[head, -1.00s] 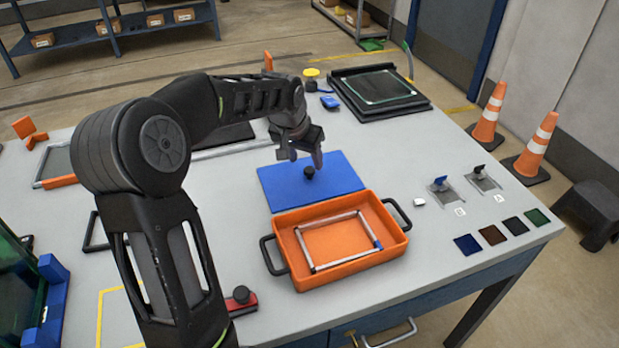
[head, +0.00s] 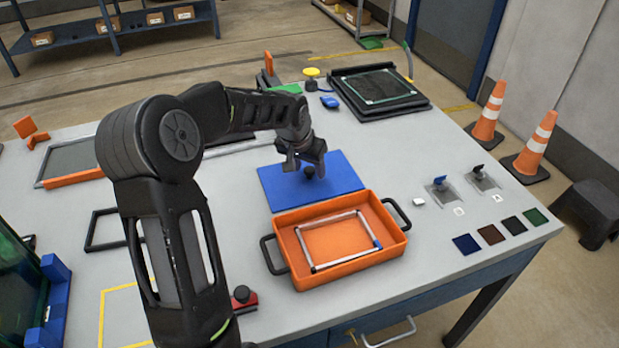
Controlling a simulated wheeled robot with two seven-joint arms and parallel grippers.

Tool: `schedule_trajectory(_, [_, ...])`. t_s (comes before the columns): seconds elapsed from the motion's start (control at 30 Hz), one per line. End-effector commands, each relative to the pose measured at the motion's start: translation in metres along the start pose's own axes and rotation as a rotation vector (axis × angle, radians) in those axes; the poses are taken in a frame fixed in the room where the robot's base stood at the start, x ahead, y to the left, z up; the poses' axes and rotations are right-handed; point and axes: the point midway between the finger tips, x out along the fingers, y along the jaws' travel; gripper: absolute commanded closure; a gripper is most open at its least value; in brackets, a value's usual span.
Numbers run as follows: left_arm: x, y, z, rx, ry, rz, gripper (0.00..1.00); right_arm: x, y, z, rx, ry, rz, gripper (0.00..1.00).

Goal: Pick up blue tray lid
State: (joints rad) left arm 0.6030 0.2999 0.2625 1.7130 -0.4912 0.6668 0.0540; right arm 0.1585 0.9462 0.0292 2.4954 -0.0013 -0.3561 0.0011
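The blue tray lid (head: 335,181) lies flat on the table behind the orange tray. It has a small dark knob (head: 309,173) near its middle. My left gripper (head: 307,174) is low over the lid with its fingers apart, one on each side of the knob as seen from here. Whether the fingers touch the knob cannot be told. The orange tray (head: 388,233) has black handles and holds a silver frame (head: 312,268). My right gripper is not in view.
A black framed panel (head: 380,88) lies at the back right. Switches (head: 438,184) and several colour swatches (head: 467,244) are at the right. A red block with a black knob (head: 242,297) is at the front. A blue-edged container stands at the left edge.

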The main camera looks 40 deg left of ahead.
Motion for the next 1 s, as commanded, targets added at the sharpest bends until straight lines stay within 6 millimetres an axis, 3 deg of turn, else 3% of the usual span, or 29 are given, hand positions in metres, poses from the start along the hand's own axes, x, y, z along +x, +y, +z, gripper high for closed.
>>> schedule_trajectory(0.6, [-0.0001,-0.0001,0.0,0.0,0.0,0.0,1.0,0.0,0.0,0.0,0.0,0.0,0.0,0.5])
schedule_trajectory(1.0, [-0.0004,-0.0001,-0.0004,0.0,0.001,0.0,1.0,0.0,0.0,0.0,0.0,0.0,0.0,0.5])
